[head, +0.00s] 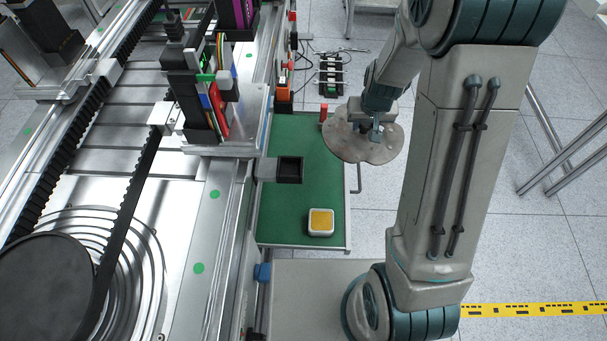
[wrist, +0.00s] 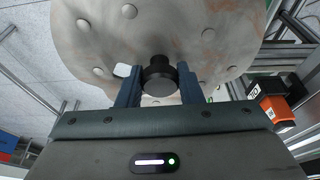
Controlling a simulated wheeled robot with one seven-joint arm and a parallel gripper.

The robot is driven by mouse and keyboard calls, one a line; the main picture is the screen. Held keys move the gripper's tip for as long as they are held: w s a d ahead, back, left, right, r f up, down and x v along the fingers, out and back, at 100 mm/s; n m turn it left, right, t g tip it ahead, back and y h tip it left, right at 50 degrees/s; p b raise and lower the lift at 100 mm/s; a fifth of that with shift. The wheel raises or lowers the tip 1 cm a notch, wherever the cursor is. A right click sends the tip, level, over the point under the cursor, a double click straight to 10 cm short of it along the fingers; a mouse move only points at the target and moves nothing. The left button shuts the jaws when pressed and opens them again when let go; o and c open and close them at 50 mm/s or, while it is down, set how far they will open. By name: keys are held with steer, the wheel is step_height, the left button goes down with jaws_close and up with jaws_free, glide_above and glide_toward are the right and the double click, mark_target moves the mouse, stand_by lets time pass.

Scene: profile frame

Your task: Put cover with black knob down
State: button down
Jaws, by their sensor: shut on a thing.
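The cover (head: 351,143) is a flat, grey metal plate with a lobed outline and rusty patches. It hangs from my gripper (head: 375,133) in the head view, at the right edge of the green table. In the wrist view the cover (wrist: 190,35) fills the top, with several round rivets on it. Its black knob (wrist: 158,76) sits between the two blue-grey fingers of my gripper (wrist: 158,88), which are shut on it. In the head view the knob is hidden by my gripper.
The green table (head: 290,222) carries a white box with a yellow top (head: 321,222) near its front edge. A black square holder (head: 289,170) juts over its left side. The conveyor machine (head: 120,180) fills the left. Orange and black devices (head: 284,95) stand behind.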

step_height(320, 180, down, 13)
steer(key=b, duration=1.4)
steer(key=n+y+b, duration=0.2)
steer(key=n+b, duration=0.3)
steer(key=b, duration=0.2)
glide_above(311, 173)
steer(key=a, duration=0.2)
step_height(311, 173, down, 2)
steer(key=shift+n, duration=0.3)
steer(key=x, duration=0.2)
steer(key=b+x, duration=0.1)
steer(key=x, duration=0.2)
steer(key=shift+s+d+f, duration=0.3)
steer(key=shift+s+f, duration=0.05)
steer(key=shift+f, duration=0.15)
steer(key=shift+f+b, duration=0.6)
steer(key=shift+f, duration=1.45)
